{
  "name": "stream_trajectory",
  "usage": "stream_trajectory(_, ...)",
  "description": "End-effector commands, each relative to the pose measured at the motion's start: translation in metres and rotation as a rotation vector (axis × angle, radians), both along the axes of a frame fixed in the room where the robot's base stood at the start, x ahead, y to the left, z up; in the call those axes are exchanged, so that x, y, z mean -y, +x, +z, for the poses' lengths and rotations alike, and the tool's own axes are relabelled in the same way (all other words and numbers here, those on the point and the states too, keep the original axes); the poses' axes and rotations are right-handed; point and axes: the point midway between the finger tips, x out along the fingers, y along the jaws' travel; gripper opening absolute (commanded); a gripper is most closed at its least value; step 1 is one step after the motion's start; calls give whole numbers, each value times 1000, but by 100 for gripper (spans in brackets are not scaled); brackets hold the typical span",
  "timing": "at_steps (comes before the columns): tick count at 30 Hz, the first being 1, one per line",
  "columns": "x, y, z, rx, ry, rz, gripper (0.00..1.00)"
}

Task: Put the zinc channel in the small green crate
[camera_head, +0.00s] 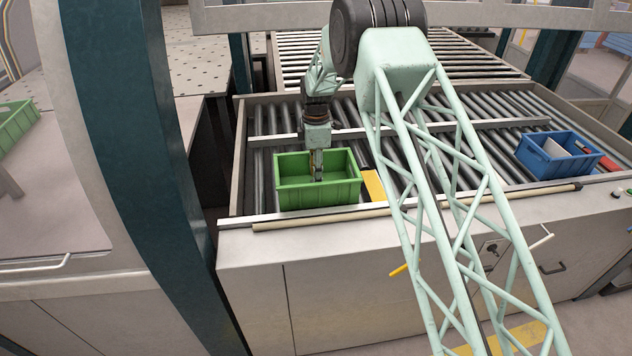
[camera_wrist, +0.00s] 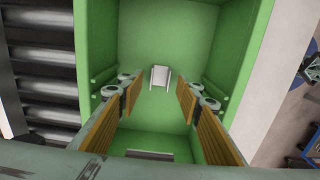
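A green crate (camera_head: 318,195) stands on the roller table, near its front left corner. My gripper (camera_head: 318,178) points down into its opening. In the wrist view the crate (camera_wrist: 165,35) fills the middle of the picture. A small pale grey channel-shaped piece (camera_wrist: 160,76), which looks like the zinc channel, lies inside on the crate's floor. My gripper (camera_wrist: 159,88) is open, with its two padded fingers apart on either side of the piece, and clear gaps show between them. The piece is hidden by the crate wall in the head view.
A yellow plate (camera_head: 373,187) lies beside the green crate. Another green crate (camera_head: 16,125) is at the far left. Rollers between are mostly clear.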

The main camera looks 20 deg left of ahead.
Motion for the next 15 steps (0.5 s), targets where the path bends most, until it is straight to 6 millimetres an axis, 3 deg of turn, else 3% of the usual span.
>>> stream_trajectory(15, 0, 0, 70, 1, 0, 0, 32)
